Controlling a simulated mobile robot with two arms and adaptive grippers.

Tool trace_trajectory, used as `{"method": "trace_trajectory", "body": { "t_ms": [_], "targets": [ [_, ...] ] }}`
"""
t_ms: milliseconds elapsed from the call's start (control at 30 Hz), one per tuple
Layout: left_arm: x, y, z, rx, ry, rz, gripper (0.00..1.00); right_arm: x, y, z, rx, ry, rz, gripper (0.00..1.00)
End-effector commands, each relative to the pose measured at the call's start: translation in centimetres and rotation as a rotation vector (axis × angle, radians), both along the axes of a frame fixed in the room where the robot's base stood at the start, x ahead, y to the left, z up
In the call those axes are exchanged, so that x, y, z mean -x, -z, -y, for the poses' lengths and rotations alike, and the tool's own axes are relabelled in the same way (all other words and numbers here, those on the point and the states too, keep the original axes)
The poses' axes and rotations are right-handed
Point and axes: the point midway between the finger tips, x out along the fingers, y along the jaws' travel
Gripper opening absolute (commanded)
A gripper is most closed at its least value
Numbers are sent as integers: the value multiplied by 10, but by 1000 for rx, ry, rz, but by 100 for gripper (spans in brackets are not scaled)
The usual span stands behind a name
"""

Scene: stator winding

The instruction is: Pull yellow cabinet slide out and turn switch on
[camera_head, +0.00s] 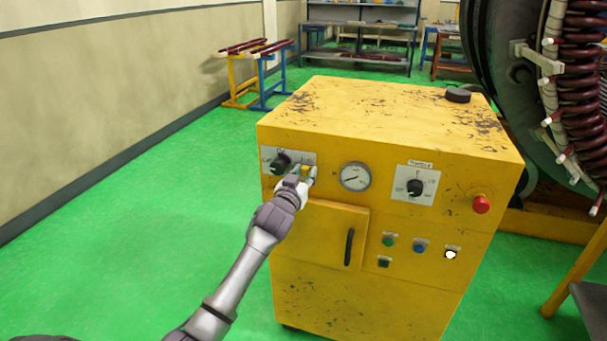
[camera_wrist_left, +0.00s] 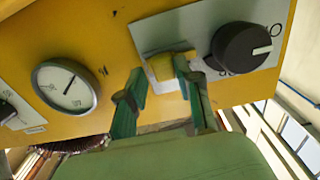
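The yellow cabinet (camera_head: 400,115) stands on the floor. Its upper left has a grey plate with a black rotary switch (camera_head: 279,164) and a small yellow slide (camera_head: 307,168). In the left wrist view, the slide (camera_wrist_left: 170,66) lies between the fingertips of my left gripper (camera_wrist_left: 160,80). The right finger there overlaps the slide; a small gap shows at the other finger. The switch (camera_wrist_left: 245,47) sits beside it with its white mark pointing sideways. In the head view, my left gripper (camera_head: 302,176) is at the slide and partly hides it. My right gripper is not in view.
A round gauge (camera_head: 355,177) and a second black knob (camera_head: 415,187) sit right of the slide. A red button (camera_head: 481,204), small buttons and a door with a black handle (camera_head: 349,247) are on the same front. The large stator (camera_head: 540,90) stands at right. Green floor at left is clear.

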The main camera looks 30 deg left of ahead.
Motion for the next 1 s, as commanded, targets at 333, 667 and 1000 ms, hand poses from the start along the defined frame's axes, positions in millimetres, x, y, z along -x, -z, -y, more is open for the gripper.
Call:
{"method": "trace_trajectory", "body": {
  "t_ms": [333, 667, 1000],
  "targets": [
    [8, 0, 2, 0, 0, 1, 33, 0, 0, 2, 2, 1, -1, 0],
    [72, 1, 18, 1, 1, -1, 33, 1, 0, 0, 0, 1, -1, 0],
    [115, 0, 27, 0, 1, 0, 33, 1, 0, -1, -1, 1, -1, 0]
  ]
}}
